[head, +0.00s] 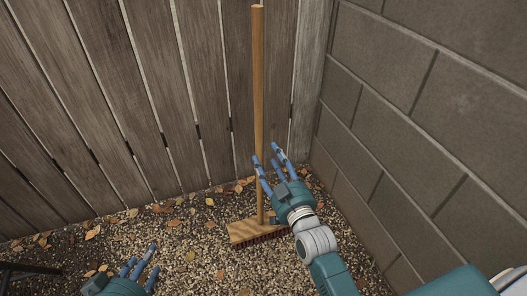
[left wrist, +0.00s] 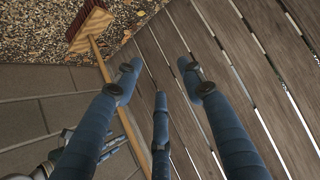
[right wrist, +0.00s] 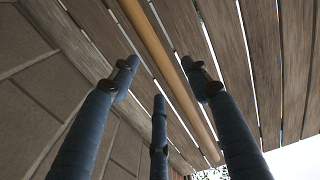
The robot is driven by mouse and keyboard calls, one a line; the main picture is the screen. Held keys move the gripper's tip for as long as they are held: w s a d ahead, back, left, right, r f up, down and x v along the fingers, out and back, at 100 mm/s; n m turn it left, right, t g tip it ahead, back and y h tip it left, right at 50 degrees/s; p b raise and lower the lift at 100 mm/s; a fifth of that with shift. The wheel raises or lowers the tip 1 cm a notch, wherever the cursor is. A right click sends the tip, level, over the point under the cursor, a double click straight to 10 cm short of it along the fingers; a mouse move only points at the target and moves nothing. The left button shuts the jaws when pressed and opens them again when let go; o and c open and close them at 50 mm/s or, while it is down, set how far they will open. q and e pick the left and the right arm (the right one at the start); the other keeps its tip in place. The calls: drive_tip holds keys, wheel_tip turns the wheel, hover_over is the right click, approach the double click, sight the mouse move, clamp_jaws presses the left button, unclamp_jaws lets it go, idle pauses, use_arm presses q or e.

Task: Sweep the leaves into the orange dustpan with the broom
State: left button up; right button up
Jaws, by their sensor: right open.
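The broom (head: 258,110) stands upright in the corner against the fence, its wooden handle rising high and its block head (head: 256,232) on the gravel. My right gripper (head: 271,163) is open beside the handle, fingers pointing up toward the fence. In the right wrist view the handle (right wrist: 165,50) runs diagonally beyond the spread fingers, and no grip on it shows. My left gripper (head: 140,262) is low at the bottom left, open and empty. Orange-brown leaves (head: 92,232) lie scattered on the gravel, mostly along the fence foot. No orange dustpan shows in any view.
The plank fence (head: 100,90) closes the back and the block wall (head: 430,120) closes the right, meeting in a corner behind the broom. A dark bar-like object (head: 30,268) shows at the lower left edge.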

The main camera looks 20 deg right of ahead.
sight(261, 142)
drive_tip(key=shift+w+f+b, duration=0.15)
drive_tip(key=shift+w+b, duration=0.5)
drive_tip(key=shift+w, duration=0.6)
use_arm(q)
drive_tip(key=w+d+r+t+h+b, duration=0.1)
drive_tip(key=w+d+r+t, duration=0.2)
drive_tip(key=r, duration=0.4)
drive_tip(key=w+r+t+h, duration=0.1)
drive_tip(key=w+r+t, duration=0.25)
drive_tip(key=r, duration=0.25)
use_arm(e)
drive_tip(key=shift+w, duration=1.2)
drive_tip(key=shift+w+a+b, duration=0.1)
drive_tip(key=shift+w+b, duration=0.8)
drive_tip(key=shift+w, duration=0.2)
drive_tip(key=shift+w+b, duration=0.6)
drive_tip(key=shift+w, duration=0.4)
use_arm(q)
drive_tip(key=s+r+t+h, duration=0.1)
drive_tip(key=r+t, duration=0.1)
drive_tip(key=r, duration=0.2)
drive_tip(key=s+r+t, duration=0.2)
drive_tip(key=r+t, duration=0.1)
drive_tip(key=r, duration=0.2)
drive_tip(key=s+d+r+t+h, duration=0.1)
drive_tip(key=r+t, duration=0.1)
drive_tip(key=r, duration=0.3)
drive_tip(key=shift+s+m+t+h, duration=0.25)
drive_tip(key=shift+m+t+h, duration=0.05)
drive_tip(key=shift+t, duration=0.05)
